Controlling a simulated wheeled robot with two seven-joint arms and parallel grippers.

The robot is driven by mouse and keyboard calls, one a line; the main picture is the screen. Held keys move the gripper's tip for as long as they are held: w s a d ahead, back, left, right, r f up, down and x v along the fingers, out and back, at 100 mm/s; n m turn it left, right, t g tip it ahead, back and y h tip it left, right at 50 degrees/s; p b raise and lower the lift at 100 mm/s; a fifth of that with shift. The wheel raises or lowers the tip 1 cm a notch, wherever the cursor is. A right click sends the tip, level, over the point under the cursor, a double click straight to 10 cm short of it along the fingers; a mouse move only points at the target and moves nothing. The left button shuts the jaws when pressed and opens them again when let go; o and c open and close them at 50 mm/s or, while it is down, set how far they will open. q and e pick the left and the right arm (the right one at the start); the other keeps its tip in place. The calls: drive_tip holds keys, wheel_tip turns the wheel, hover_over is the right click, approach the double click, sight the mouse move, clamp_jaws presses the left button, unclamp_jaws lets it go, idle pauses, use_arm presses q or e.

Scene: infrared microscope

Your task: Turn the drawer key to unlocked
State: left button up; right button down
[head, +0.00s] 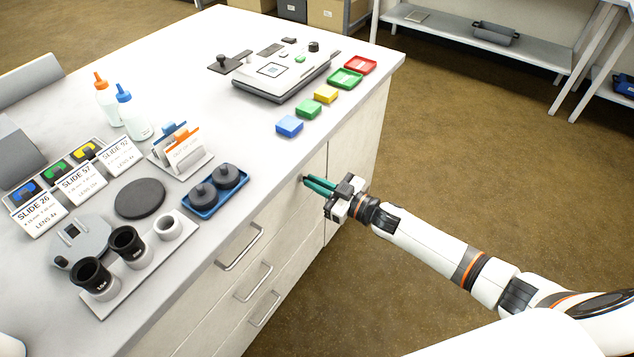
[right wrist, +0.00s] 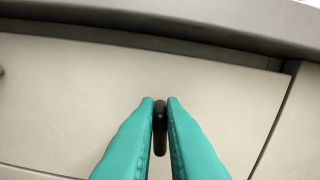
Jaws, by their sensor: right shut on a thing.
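My right gripper (head: 306,181) is at the front face of the white bench, just under the worktop edge and near the drawer fronts. Its green fingers are shut on a small dark key. In the right wrist view the key (right wrist: 160,128) is a thin dark bar between the fingertips (right wrist: 160,105), standing about upright against the pale drawer front (right wrist: 70,100). The lock around the key is hidden by the fingers, and I see no lock markings. My left gripper is not in view.
Several drawer handles (head: 240,248) line the bench front, left of my right gripper. The worktop (head: 265,130) above holds slides, eyepieces, a blue tray (head: 217,192), coloured blocks and a stage device (head: 275,75). The floor (head: 460,160) to the right is clear.

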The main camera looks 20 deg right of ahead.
drive_tip(key=n, duration=0.5)
drive_tip(key=shift+s+a+f, duration=0.15)
drive_tip(key=shift+s+a, duration=0.05)
drive_tip(key=shift+a, duration=0.05)
drive_tip(key=shift+a+f+n, duration=0.1)
drive_tip(key=shift+n, duration=1)
drive_tip(key=n, duration=0.1)
drive_tip(key=n+b, duration=0.1)
drive_tip(key=shift+s+f+n, duration=0.15)
drive_tip(key=shift+n, duration=0.25)
drive_tip(key=n, duration=0.1)
drive_tip(key=n+b, duration=0.1)
drive_tip(key=n, duration=0.1)
drive_tip(key=n+b, duration=0.1)
drive_tip(key=n, duration=0.1)
drive_tip(key=shift+a+f, duration=0.15)
drive_tip(key=shift+f, duration=0.15)
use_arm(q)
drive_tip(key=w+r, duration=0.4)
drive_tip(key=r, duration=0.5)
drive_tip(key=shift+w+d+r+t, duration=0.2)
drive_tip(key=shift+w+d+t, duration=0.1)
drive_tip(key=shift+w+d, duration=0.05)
use_arm(e)
drive_tip(key=shift+n, duration=0.8)
drive_tip(key=c, duration=1.5)
unclamp_jaws()
